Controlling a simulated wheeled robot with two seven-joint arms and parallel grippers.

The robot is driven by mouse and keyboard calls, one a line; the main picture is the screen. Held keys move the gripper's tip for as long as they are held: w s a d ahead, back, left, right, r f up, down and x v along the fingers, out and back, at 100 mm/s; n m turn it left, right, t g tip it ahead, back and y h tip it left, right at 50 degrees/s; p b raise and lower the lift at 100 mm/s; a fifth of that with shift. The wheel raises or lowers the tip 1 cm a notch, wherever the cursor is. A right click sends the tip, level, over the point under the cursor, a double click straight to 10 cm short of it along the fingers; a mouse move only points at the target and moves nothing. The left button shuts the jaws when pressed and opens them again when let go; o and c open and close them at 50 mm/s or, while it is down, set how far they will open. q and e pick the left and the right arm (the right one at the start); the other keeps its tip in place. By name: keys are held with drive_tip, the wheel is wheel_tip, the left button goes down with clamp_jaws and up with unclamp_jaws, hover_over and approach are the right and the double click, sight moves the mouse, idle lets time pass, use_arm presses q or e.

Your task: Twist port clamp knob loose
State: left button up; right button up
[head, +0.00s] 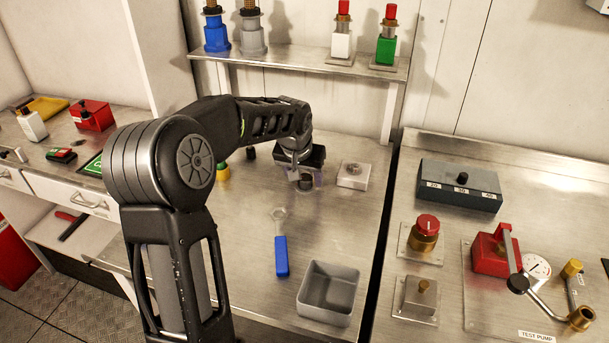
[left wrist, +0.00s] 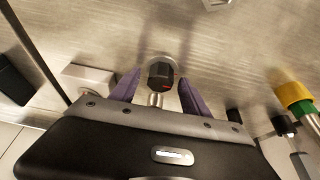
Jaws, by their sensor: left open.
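The black clamp knob (left wrist: 161,75) with a small red mark shows in the left wrist view, on a round metal base on the steel bench. In the head view it (head: 305,183) is partly hidden below my gripper. My left gripper (head: 304,178) is open over it, pointing down. In the left wrist view its two purple fingers (left wrist: 159,82) stand on either side of the knob, with a visible gap on both sides. I cannot tell how low the fingertips are relative to the knob. My right gripper is in neither view.
A pale square block (head: 352,175) stands right of the gripper. A blue-handled wrench (head: 281,254) and a grey open bin (head: 329,292) lie nearer. A yellow-green fitting (head: 223,172) is on the left. A shelf (head: 290,62) with several coloured fittings runs behind. The test pump (head: 493,252) stands on the right bench.

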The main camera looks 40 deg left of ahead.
use_arm(q)
drive_tip(key=shift+c, duration=0.3)
clamp_jaws()
idle(0.3)
